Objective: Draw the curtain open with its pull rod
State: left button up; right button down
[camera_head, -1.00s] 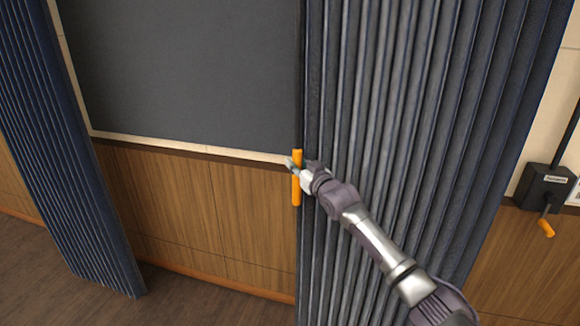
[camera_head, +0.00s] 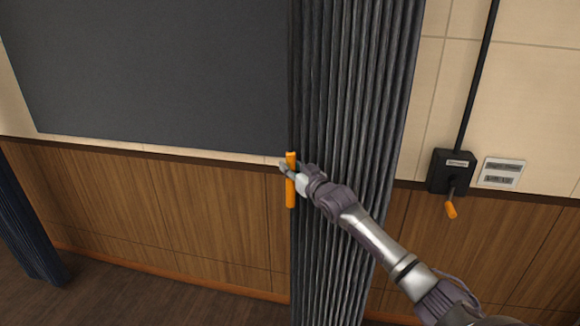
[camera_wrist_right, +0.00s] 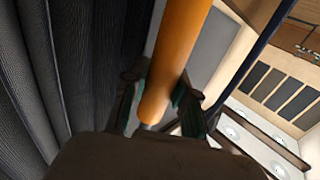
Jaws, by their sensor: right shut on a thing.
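The orange pull rod (camera_head: 291,195) hangs upright at the left edge of the right-hand curtain (camera_head: 350,70). My right gripper (camera_head: 289,171) is shut on the rod near its middle. In the right wrist view the orange rod (camera_wrist_right: 175,60) runs between the two fingers (camera_wrist_right: 158,105), with the curtain's dark folds (camera_wrist_right: 60,80) beside it. The right-hand curtain is bunched into narrow folds. Another curtain panel (camera_head: 22,230) shows at the lower left edge. My left gripper is not in view.
A dark panel (camera_head: 150,75) fills the wall left of the curtain, above wood panelling (camera_head: 170,210). A black crank box (camera_head: 452,172) with an orange handle (camera_head: 451,210) and a label plate (camera_head: 502,173) are on the wall to the right. The floor shows at the lower left.

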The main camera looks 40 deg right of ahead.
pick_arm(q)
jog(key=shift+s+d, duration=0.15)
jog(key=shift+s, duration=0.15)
pick_arm(e)
jog(key=shift+s+d, duration=0.3)
jog(key=shift+s, duration=0.05)
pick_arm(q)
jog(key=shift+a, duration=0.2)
pick_arm(e)
jog(key=c, duration=0.9)
grip_release()
jog(key=shift+w, duration=0.1)
jog(key=shift+a, duration=0.1)
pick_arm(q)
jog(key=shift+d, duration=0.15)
pick_arm(e)
jog(key=s, duration=0.8)
jog(key=s+a, duration=0.1)
jog(key=s, duration=0.3)
jog(key=shift+d+f, duration=0.1)
